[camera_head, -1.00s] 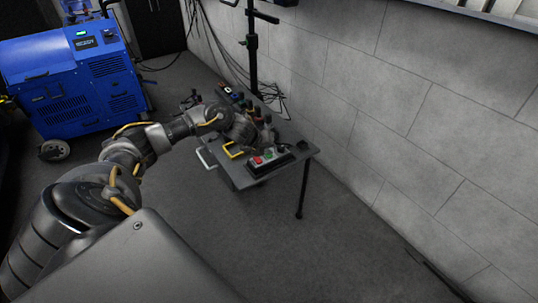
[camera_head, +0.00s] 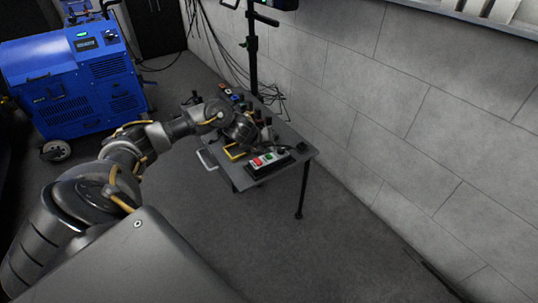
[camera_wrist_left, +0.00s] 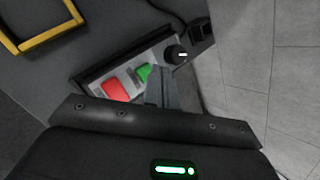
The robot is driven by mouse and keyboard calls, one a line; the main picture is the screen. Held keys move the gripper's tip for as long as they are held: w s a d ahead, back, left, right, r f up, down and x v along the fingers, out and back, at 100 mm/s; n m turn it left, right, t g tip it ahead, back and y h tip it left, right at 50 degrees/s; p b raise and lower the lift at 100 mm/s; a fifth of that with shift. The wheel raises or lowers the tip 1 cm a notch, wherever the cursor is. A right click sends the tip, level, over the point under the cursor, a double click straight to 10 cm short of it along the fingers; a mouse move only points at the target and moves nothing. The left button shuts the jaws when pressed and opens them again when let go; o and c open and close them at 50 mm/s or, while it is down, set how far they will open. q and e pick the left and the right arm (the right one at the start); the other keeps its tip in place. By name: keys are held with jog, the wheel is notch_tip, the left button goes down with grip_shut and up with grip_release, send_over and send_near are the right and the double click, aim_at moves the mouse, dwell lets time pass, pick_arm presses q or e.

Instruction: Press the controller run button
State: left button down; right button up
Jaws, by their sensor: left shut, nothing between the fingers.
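The controller (camera_head: 268,168) is a dark, low box with a light top face on the near part of a small grey table. Its red button (camera_head: 257,161) and green button (camera_head: 269,157) show in the head view. In the left wrist view the red button (camera_wrist_left: 115,90) lies left of the green button (camera_wrist_left: 144,72), with a black knob (camera_wrist_left: 177,52) farther right. My left gripper (camera_head: 262,144) is shut and empty above the controller. Its fingertips (camera_wrist_left: 158,75) overlap the green button's lower right edge in the wrist view; I cannot tell whether they touch it. My right gripper is not in view.
The table (camera_head: 296,163) stands beside a grey block wall (camera_head: 400,110). A yellow handle (camera_wrist_left: 40,28) lies left of the controller, and several dark upright items stand behind. A black pole and hanging cables are at the back. A blue machine (camera_head: 75,85) stands far left.

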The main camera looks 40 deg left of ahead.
aim_at(268, 157)
pick_arm(q)
notch_tip(268, 157, up, 5)
jog(key=p, duration=0.4)
jog(key=shift+p, duration=0.4)
dwell(0.7)
